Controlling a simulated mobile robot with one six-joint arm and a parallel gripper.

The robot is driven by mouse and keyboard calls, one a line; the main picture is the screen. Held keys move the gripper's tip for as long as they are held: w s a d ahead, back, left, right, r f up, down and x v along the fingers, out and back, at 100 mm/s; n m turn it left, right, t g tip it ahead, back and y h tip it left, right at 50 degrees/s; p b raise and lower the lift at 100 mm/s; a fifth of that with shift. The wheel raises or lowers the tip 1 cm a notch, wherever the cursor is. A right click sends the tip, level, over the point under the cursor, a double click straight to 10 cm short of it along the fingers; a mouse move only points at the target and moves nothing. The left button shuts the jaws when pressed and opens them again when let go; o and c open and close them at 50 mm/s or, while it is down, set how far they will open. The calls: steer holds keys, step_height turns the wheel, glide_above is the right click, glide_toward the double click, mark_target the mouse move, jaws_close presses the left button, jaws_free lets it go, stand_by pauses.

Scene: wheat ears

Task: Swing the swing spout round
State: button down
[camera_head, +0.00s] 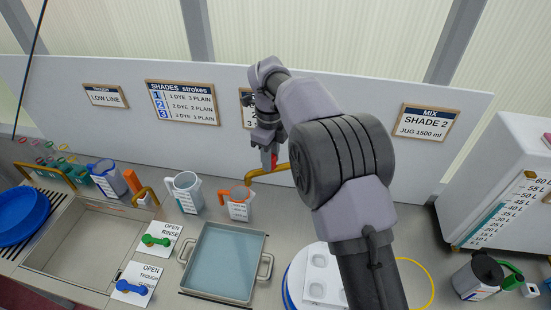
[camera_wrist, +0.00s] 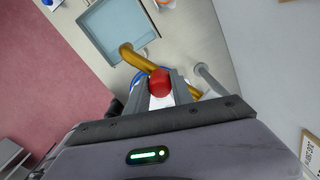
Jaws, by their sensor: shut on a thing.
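The swing spout (camera_head: 283,169) is a brass-coloured bent pipe at the back of the counter, partly hidden behind my arm in the head view. In the wrist view the spout (camera_wrist: 138,58) runs under my jaws, and its bent end lies near the edge of the blue-filled tray. A red knob (camera_wrist: 160,82) stands on it, between my fingers; the knob (camera_head: 273,160) shows small in the head view. My gripper (camera_head: 268,146) points down and is shut on the red knob, also in the wrist view (camera_wrist: 160,92).
The tray of blue liquid (camera_head: 265,243) stands in front. A second brass spout (camera_head: 146,192) arches by the sink (camera_head: 75,233).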

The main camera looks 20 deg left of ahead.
stand_by(0.3)
steer(key=c, duration=1.1)
jaws_free()
steer(key=shift+d, duration=0.1)
step_height(320, 180, up, 17)
steer(key=p, duration=0.4)
steer(key=shift+r+p, duration=0.2)
steer(key=shift+p, duration=0.1)
